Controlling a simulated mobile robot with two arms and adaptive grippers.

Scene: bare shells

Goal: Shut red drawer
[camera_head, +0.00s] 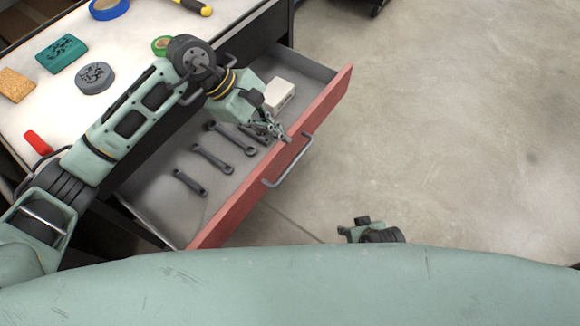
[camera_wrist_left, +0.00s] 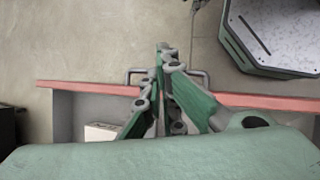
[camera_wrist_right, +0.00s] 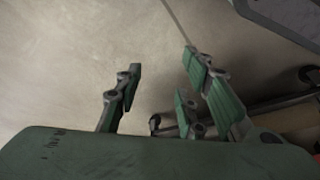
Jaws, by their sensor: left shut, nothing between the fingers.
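The red drawer (camera_head: 235,208) is pulled out from under the white-topped workbench, with its grey interior exposed. Its red front also crosses the left wrist view (camera_wrist_left: 75,85). A grey bar handle (camera_head: 290,165) sits on the outer face of the front. My left gripper (camera_head: 284,137) is shut and empty over the drawer, its tips close to the inner side of the red front. Whether they touch it I cannot tell. In the left wrist view its fingers hide the middle of the front and handle. My right gripper (camera_wrist_right: 165,75) is open and empty, away from the drawer front.
Several dark wrenches (camera_head: 212,159) and a white box (camera_head: 279,95) lie in the drawer. On the bench top (camera_head: 135,40) are a teal block (camera_head: 61,53), a grey disc (camera_head: 95,77) and a green tape roll (camera_head: 161,46). The floor (camera_head: 450,130) at right is clear.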

